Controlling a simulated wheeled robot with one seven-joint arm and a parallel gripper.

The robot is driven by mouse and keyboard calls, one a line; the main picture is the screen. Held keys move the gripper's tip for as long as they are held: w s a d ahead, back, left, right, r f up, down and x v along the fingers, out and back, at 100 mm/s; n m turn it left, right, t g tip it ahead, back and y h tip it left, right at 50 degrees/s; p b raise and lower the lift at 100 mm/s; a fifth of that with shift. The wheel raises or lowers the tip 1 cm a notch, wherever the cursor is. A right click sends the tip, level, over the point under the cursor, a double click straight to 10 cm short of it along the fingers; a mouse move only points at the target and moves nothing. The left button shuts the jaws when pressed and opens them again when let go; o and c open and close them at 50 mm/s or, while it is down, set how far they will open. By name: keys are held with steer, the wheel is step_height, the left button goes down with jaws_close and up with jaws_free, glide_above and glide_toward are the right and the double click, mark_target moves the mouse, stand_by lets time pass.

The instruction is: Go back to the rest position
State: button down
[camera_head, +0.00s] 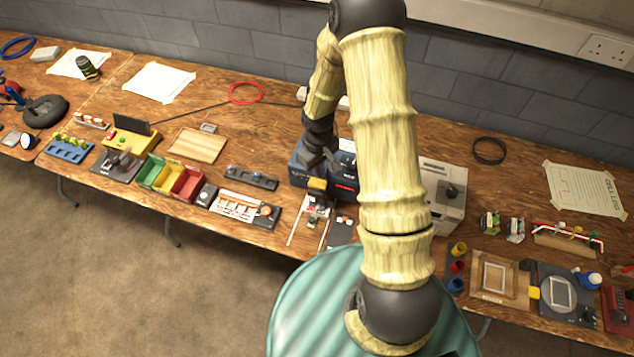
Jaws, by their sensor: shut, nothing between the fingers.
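My arm, wrapped in pale yellow padding, rises from the lower middle, bends near the top edge and comes down to my gripper (316,160). My gripper is dark and small, shut and empty, and hangs over or in front of a blue box (342,187) on the bench. I cannot tell whether it touches the box. A small yellow block (317,185) shows just below the gripper. My forearm hides part of the bench and the left side of a grey-white device (444,200).
The long wooden bench (290,110) runs along a grey block wall. Red, yellow and green bins (170,178), a wooden board (198,145) and a red cable ring (246,92) lie left; coloured cups (457,267) and framed panels (495,279) stand right. Floor in front is clear at left.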

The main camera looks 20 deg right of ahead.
stand_by(0.4)
steer(key=s+r+m+t, duration=0.1)
steer(key=s+r+m, duration=0.1)
steer(key=s+r, duration=0.4)
steer(key=s+r+m+t, duration=0.1)
steer(key=s+r+m, duration=0.2)
steer(key=s+r, duration=0.4)
step_height(320, 180, up, 7)
steer(key=shift+s+f+t+b, duration=0.1)
steer(key=shift+s+t+b, duration=0.1)
steer(key=shift+t+b, duration=0.15)
stand_by(0.7)
